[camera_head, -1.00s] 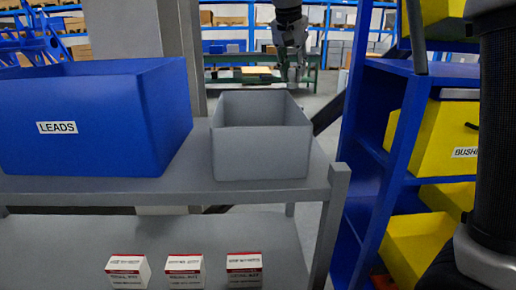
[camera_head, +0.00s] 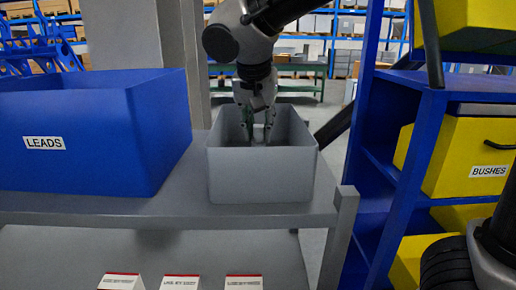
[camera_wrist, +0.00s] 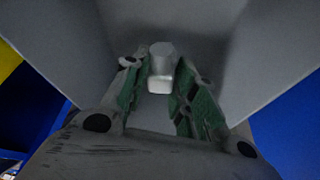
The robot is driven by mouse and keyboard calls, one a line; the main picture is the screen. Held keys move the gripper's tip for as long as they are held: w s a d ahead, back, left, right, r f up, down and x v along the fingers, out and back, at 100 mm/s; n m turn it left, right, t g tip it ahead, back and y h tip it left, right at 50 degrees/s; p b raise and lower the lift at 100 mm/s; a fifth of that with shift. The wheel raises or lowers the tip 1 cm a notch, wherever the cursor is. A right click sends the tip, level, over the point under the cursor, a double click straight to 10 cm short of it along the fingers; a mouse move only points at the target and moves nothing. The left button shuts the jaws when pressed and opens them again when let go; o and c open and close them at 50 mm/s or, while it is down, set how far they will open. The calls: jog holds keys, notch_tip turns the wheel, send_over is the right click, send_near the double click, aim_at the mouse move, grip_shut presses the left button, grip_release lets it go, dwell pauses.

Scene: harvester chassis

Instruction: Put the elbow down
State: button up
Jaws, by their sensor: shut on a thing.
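My gripper (camera_head: 257,136) points down into the open grey bin (camera_head: 260,184), its fingers below the rim level. It is shut on the elbow (camera_wrist: 160,72), a small pale grey fitting that sits between the green-lined fingers in the wrist view. In the head view only a bit of the elbow shows between the fingers. The grey bin's walls (camera_wrist: 250,50) surround the fingers in the wrist view. I cannot tell whether the elbow touches the bin floor.
A blue bin labelled LEADS (camera_head: 80,165) stands left of the grey bin on the grey shelf (camera_head: 120,205). A blue rack (camera_head: 400,180) with yellow bins (camera_head: 470,155) stands close on the right.

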aim_at(259, 145)
jog(key=shift+f, duration=2.25)
jog(key=o, duration=1.1)
jog(key=shift+f, duration=0.1)
jog(key=shift+c, duration=0.2)
jog(key=d+v, duration=0.1)
jog(key=v, duration=1.1)
jog(key=shift+a, duration=0.45)
jog(key=shift+s, duration=0.15)
